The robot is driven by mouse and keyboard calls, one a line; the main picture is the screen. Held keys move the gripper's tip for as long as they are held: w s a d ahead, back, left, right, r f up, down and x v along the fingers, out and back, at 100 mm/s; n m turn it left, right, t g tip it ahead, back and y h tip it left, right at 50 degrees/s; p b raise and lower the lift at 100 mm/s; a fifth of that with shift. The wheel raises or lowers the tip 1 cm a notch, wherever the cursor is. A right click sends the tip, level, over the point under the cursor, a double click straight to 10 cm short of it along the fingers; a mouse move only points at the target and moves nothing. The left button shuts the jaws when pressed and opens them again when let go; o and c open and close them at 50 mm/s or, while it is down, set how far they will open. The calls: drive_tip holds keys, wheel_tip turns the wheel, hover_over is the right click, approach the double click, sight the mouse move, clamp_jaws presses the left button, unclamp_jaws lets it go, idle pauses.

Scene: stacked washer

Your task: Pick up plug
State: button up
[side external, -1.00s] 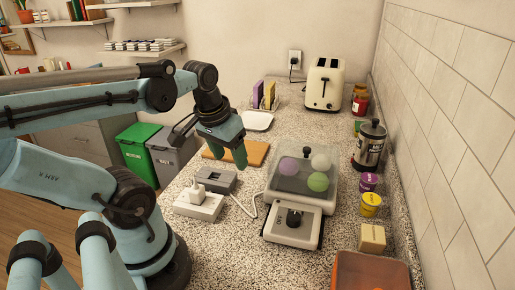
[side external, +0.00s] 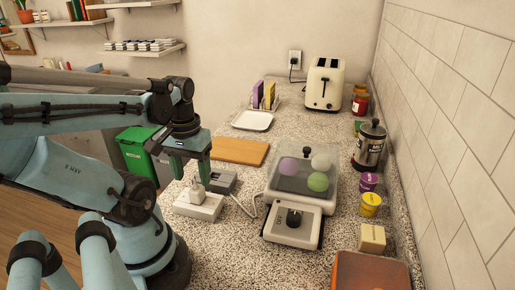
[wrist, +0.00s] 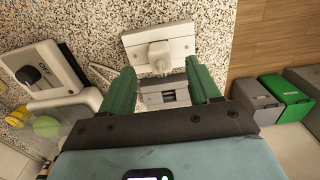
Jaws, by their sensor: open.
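The white plug (side external: 197,189) stands in a white socket block (side external: 208,208) on the counter, left of the egg cooker. The plug also shows in the wrist view (wrist: 159,56), on the socket block (wrist: 180,40), beyond my fingertips and between their lines. My gripper (side external: 190,178) is open and empty, with its fingers pointing down close above the plug. In the wrist view its two green fingers (wrist: 160,80) are spread wide. I cannot tell whether a finger touches the plug.
A grey box (side external: 224,180) sits just behind the socket block. A white cord runs to the egg cooker (side external: 292,222) on the right. A wooden board (side external: 240,151) lies behind. Green and grey bins (side external: 137,153) stand off the counter at left.

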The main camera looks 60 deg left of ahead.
sight(196, 187)
drive_tip(key=shift+w+a+f, duration=0.15)
drive_tip(key=shift+f, duration=0.95)
drive_tip(key=shift+w+a+f, duration=0.1)
drive_tip(key=shift+w+f, duration=0.05)
drive_tip(key=shift+f, duration=1.9)
drive_tip(key=shift+c, duration=0.2)
drive_tip(key=c, duration=1)
drive_tip(key=shift+r, duration=0.15)
drive_tip(key=shift+r, duration=1.45)
drive_tip(key=shift+w+d+r, duration=0.4)
drive_tip(key=shift+d+r, duration=1.5)
drive_tip(key=shift+r, duration=0.25)
drive_tip(key=shift+w+d+r, duration=0.35)
drive_tip(key=shift+d+r, duration=1.6)
drive_tip(key=shift+r, duration=0.15)
drive_tip(key=shift+w+d+r, duration=0.4)
drive_tip(key=shift+d+r, duration=1.5)
drive_tip(key=shift+r, duration=0.25)
